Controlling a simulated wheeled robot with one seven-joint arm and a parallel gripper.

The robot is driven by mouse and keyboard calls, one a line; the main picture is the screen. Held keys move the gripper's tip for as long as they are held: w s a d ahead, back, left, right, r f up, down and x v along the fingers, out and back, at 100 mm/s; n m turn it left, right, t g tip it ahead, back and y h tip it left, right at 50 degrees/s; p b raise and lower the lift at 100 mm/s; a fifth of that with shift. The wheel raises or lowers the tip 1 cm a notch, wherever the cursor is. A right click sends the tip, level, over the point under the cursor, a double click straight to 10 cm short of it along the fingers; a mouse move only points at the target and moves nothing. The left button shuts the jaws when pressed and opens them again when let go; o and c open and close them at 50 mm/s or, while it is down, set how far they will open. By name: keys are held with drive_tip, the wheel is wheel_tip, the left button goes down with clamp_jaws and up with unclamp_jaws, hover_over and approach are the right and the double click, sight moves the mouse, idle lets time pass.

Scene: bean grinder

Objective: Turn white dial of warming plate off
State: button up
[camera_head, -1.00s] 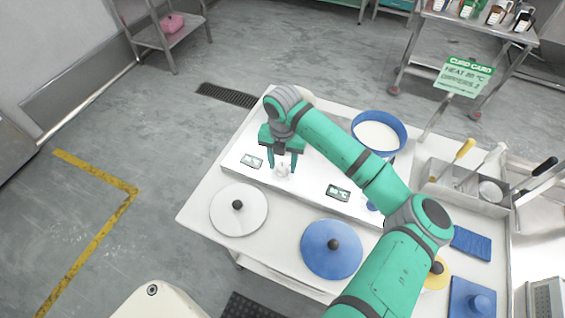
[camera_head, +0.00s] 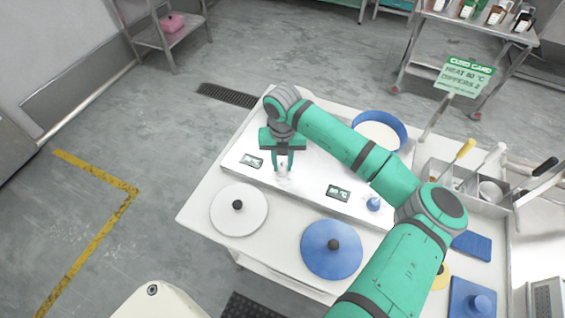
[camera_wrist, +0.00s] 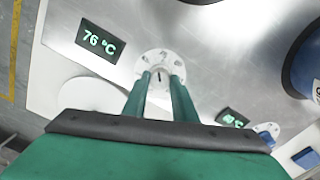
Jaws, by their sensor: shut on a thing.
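The warming plate (camera_head: 315,190) is a pale metal slab on the white table. Its white dial (camera_head: 283,170) is on the front strip, to the right of a small green-lit display (camera_head: 252,161). In the wrist view that display (camera_wrist: 99,42) reads 76 °C, and the white dial (camera_wrist: 160,65) shows as a round base with marks around it. My gripper (camera_head: 283,165) points down at the dial, and in the wrist view its two green fingers (camera_wrist: 160,80) are shut on the dial's knob, which they partly hide. A blue dial (camera_head: 374,204) sits farther right, beside a second display (camera_head: 338,193).
A white lid (camera_head: 239,210) and a blue lid (camera_head: 332,249) lie in front of the plate. A blue pot (camera_head: 380,130) stands behind my arm. A green sign (camera_head: 464,77) and a utensil bin (camera_head: 465,185) are at the right.

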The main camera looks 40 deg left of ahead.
sight(282, 167)
drive_tip(key=n, duration=0.4)
drive_tip(key=shift+n, duration=0.3)
drive_tip(key=n, duration=0.3)
drive_tip(key=shift+n, duration=0.4)
drive_tip(key=n, duration=0.4)
drive_tip(key=shift+n, duration=1.8)
drive_tip(key=o, duration=1)
drive_tip(key=shift+o, duration=0.2)
wheel_tip(282, 167, up, 11)
drive_tip(key=shift+s+f, duration=0.1)
